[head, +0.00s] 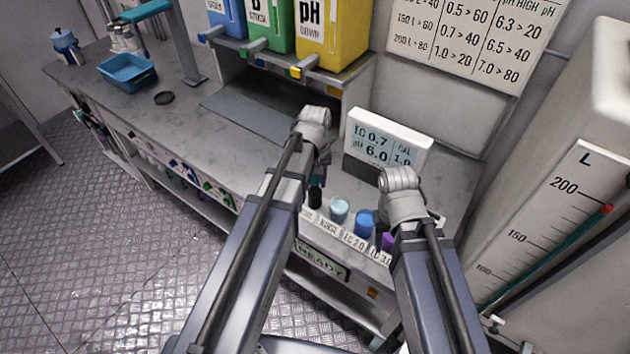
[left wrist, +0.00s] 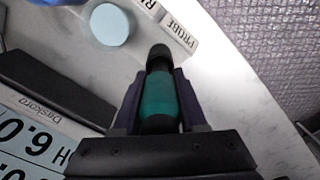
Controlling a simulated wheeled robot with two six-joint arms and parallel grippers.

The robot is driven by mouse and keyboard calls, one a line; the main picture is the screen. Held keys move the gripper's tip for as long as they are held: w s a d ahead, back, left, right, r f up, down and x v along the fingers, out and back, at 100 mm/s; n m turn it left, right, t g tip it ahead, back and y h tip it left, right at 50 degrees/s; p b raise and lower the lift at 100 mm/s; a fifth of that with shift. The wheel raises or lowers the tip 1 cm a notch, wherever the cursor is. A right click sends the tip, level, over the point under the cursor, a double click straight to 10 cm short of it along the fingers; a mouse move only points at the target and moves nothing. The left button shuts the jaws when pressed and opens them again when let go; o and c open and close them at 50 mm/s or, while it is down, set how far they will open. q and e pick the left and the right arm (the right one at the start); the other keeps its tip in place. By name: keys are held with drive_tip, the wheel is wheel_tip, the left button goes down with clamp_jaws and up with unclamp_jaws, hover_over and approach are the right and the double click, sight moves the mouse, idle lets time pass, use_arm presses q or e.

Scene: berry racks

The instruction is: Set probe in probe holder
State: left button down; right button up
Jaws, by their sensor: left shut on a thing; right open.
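My left gripper (head: 319,172) is shut on the probe, a green stick with black ends (left wrist: 160,98). It holds the probe over the front edge of the counter, by the label reading PROBE (left wrist: 180,36). A dark round piece (left wrist: 158,54) shows at the probe's far end, and a black cylinder (head: 315,197) shows below the gripper in the head view. I cannot tell whether this is the probe's end or the probe holder, nor whether the probe is seated. My right gripper (head: 390,222) is open above the right end of the cup row, its fingers mostly hidden.
A light teal cup (head: 339,209), a blue cup (head: 364,222) and a purple cup (head: 388,242) stand behind the label strip. A meter (head: 388,137) showing 0.7 and 6.0 stands behind them. A blue tray (head: 128,72) is far left; the left counter is mostly clear.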

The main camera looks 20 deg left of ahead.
use_arm(q)
drive_tip(key=shift+c, duration=1.9)
unclamp_jaws()
wheel_tip(320, 180, up, 8)
drive_tip(key=p, duration=0.8)
drive_tip(key=shift+f, duration=0.1)
drive_tip(key=s+m, duration=0.5)
drive_tip(key=s, duration=0.4)
drive_tip(key=s+d+f+m+y+b, duration=0.1)
drive_tip(key=s+d+f+m+b, duration=0.3)
drive_tip(key=d, duration=0.6)
drive_tip(key=shift+s+d+f+b, duration=0.25)
drive_tip(key=shift+s+f+b, duration=0.45)
drive_tip(key=shift+b, duration=0.1)
